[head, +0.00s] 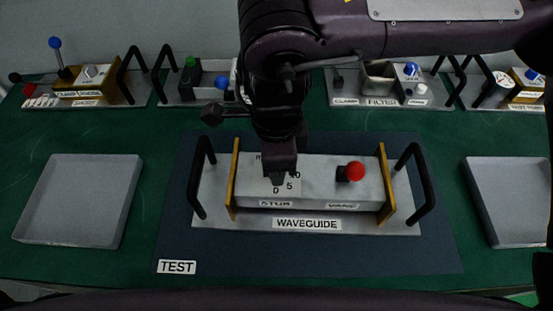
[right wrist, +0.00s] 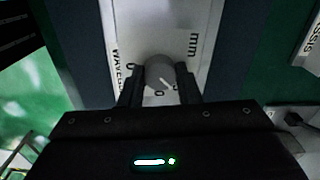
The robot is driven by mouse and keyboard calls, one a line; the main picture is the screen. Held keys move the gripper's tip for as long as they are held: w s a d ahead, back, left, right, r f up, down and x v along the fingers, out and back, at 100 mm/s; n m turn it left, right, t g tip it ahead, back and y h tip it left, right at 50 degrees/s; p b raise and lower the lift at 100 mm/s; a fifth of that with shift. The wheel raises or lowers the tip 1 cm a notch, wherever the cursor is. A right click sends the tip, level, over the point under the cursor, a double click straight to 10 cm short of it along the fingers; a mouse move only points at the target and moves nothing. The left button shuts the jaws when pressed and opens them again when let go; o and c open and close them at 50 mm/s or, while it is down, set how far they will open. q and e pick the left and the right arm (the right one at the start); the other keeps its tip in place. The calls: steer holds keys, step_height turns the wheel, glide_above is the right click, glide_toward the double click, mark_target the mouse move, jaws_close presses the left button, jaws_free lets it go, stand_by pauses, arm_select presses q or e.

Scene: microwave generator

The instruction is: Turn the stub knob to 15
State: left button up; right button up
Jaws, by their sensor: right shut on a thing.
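The waveguide module (head: 308,223) stands on the blue mat marked TEST in the head view. Its STUB dial plate (head: 292,186) shows the marks 0 and 5; the rest is partly covered by my gripper. My right gripper (head: 280,178) comes down onto the dial from above and hides the stub knob in the head view. In the right wrist view the grey round stub knob (right wrist: 159,70) sits between the two fingers of my right gripper (right wrist: 160,84), which is shut on it. A white pointer line on the knob slants to the lower right. My left gripper is not in view.
A red-balled lever (head: 355,171) stands right of the dial, above the second label. Black handles (head: 422,185) rise at both module ends. Empty grey trays (head: 80,200) lie left and right (head: 510,200). Other modules, including FILTER (head: 380,101), line the back.

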stand_by(0.4)
steer(key=o, duration=1)
steer(key=shift+r, duration=0.1)
step_height(320, 180, up, 8)
steer(key=shift+f, duration=0.15)
steer(key=shift+s, duration=0.1)
